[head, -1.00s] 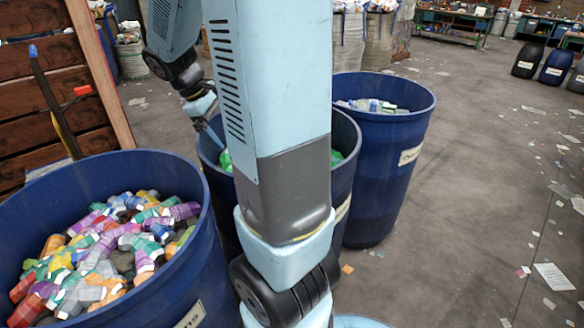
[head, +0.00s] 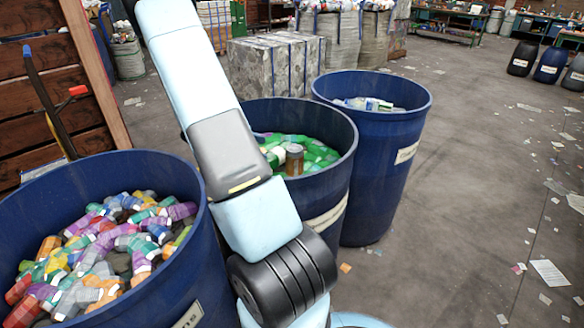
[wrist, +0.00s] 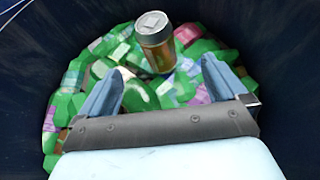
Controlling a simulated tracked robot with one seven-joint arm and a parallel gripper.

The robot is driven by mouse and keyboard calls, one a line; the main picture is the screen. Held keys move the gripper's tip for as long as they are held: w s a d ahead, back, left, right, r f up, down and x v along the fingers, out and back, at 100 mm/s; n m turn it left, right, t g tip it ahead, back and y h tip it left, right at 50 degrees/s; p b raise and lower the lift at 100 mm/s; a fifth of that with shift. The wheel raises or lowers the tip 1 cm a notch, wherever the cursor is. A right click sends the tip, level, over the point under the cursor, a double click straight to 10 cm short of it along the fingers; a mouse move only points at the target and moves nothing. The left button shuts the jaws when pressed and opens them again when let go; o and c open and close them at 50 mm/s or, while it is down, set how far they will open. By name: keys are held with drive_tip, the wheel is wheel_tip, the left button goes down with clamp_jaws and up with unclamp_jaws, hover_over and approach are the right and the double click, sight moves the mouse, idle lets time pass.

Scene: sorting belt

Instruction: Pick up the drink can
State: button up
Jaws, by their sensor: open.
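The drink can (head: 294,160) stands among green bottles in the middle blue barrel (head: 340,185). It is brown-gold with a pale metal top. In the wrist view the can (wrist: 156,50) leans slightly and sits beyond my fingertips, near the centre. My gripper (wrist: 160,84) is open, its two blue fingers spread wide with nothing between them. The fingers point toward the can, which is not between them. The can's lower end meets the bottles. In the head view my gripper is out of sight; only my arm shows.
The barrel's dark inner wall (wrist: 285,70) surrounds the bottles. A blue barrel (head: 180,265) of mixed coloured bottles stands at the left front, and another blue barrel (head: 375,190) stands behind right. Grey bales (head: 275,68) stand behind. The floor at right is open with scattered paper.

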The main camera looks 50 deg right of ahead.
sight(297, 157)
drive_tip(key=shift+n, duration=0.3)
drive_tip(key=x, duration=1.5)
drive_tip(key=shift+w+d+f, duration=0.1)
drive_tip(key=shift+w+d, duration=0.15)
drive_tip(key=shift+d, duration=0.05)
drive_tip(key=shift+c, duration=0.2)
drive_tip(key=c, duration=1)
